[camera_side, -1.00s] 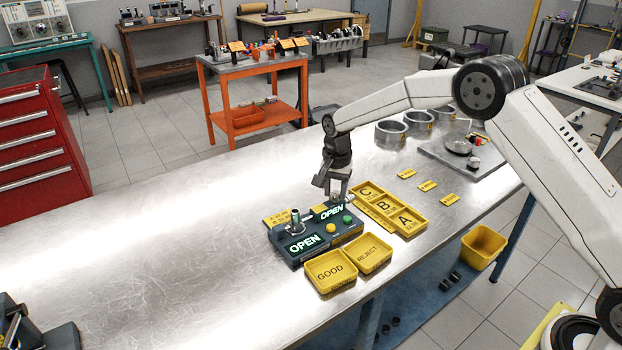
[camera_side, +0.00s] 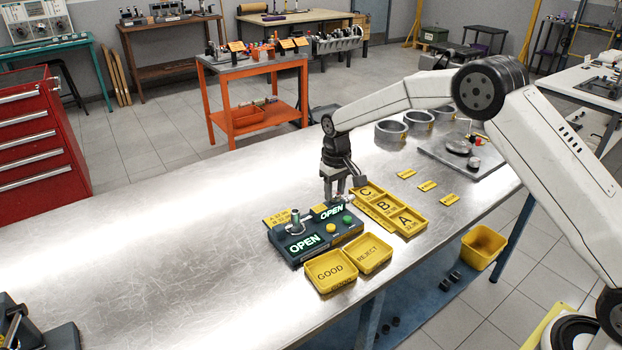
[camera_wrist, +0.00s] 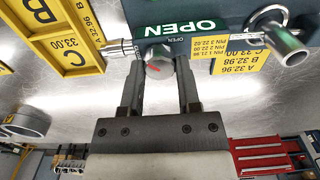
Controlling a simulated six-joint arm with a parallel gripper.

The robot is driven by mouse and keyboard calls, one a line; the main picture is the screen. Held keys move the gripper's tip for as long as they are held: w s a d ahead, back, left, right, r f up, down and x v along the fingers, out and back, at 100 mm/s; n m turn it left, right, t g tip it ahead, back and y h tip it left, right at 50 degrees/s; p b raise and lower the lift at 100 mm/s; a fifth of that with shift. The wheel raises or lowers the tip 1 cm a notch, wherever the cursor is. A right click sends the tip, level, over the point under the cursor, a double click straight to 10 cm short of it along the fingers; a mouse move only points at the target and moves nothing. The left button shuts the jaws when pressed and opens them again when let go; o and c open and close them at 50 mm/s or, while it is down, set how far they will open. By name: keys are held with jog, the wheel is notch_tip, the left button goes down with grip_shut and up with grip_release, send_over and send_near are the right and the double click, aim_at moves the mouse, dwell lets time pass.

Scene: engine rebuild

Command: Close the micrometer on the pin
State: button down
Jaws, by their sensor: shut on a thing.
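The dark gauge station (camera_side: 338,238) stands on the bench with two lit OPEN displays. A short silver pin-like cylinder (camera_side: 296,217) stands upright on it. In the wrist view a silver cylinder (camera_wrist: 283,38) also projects at the upper right. A round grey knob (camera_wrist: 158,51) with a red mark sits below the OPEN sign (camera_wrist: 180,27), with small open and close lettering around it. A silver micrometer barrel (camera_wrist: 119,48) is left of the knob. My gripper (camera_wrist: 160,69) has its fingers on both sides of the knob, shut on it. In the side view my gripper (camera_side: 335,198) is at the station's back edge.
Yellow trays A, B and C (camera_side: 427,227) lie right of the station. GOOD (camera_side: 331,290) and REJECT (camera_side: 388,262) trays are in front. Yellow label plates (camera_wrist: 224,47) lie beside the station.

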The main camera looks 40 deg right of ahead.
aim_at(335, 193)
jog(key=n, duration=0.4)
jog(key=shift+n, duration=0.3)
jog(key=n, duration=0.4)
jog(key=shift+n, duration=0.3)
jog(key=shift+c, duration=1.6)
grip_release()
jog(key=shift+r, duration=0.1)
jog(key=shift+r, duration=3.85)
jog(key=shift+s, duration=0.1)
